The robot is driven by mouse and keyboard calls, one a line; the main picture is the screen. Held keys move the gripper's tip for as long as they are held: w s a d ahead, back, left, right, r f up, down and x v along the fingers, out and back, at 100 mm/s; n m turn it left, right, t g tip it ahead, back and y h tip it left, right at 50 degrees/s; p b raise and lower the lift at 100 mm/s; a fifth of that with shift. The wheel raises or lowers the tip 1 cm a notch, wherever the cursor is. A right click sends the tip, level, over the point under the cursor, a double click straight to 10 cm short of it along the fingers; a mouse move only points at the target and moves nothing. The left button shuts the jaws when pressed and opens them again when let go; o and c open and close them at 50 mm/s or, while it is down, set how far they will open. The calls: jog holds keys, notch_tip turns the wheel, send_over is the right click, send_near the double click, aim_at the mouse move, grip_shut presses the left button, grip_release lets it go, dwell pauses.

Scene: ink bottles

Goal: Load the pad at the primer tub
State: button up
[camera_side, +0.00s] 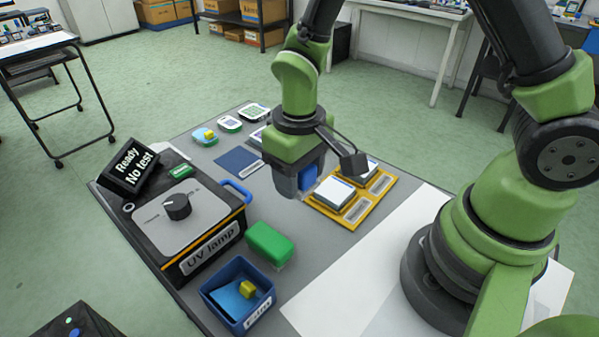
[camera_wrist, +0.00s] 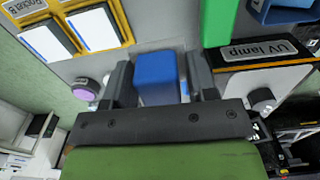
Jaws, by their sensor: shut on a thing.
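My gripper (camera_side: 298,185) is shut on a blue block (camera_side: 308,178), apparently the pad, and holds it over the grey bench. In the wrist view the blue block (camera_wrist: 156,78) sits between the two dark fingers of my gripper (camera_wrist: 158,88). Its underside is hidden. A small round tub with a purple top (camera_wrist: 86,90) stands left of the fingers in the wrist view; I cannot tell if it is the primer tub. In the side view, small white-rimmed pieces (camera_side: 229,123) stand at the bench's far edge, with one (camera_side: 254,112) close behind my gripper. Their labels are unreadable.
A yellow tray (camera_side: 358,214) with two white cards lies right of my gripper. The UV lamp (camera_side: 211,248) with a knob and a "Ready No test" sign (camera_side: 131,166) is at left. A green block (camera_side: 270,242) and blue bin (camera_side: 233,318) are nearer. A dark blue mat (camera_side: 238,161) lies flat.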

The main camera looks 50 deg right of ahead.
jog(key=w+d+m, duration=0.3)
jog(key=w+d, duration=0.1)
jog(key=d, duration=0.3)
jog(key=w+d+m, duration=0.3)
jog(key=w+d, duration=0.1)
jog(key=d, duration=0.3)
jog(key=w+d+m, duration=0.3)
jog(key=w+d, duration=0.1)
jog(key=d, duration=0.3)
jog(key=shift+w, duration=0.35)
jog(key=shift+d+f, duration=0.1)
jog(key=shift+f, duration=2.75)
jog(key=shift+f, duration=0.6)
jog(key=shift+r, duration=3.55)
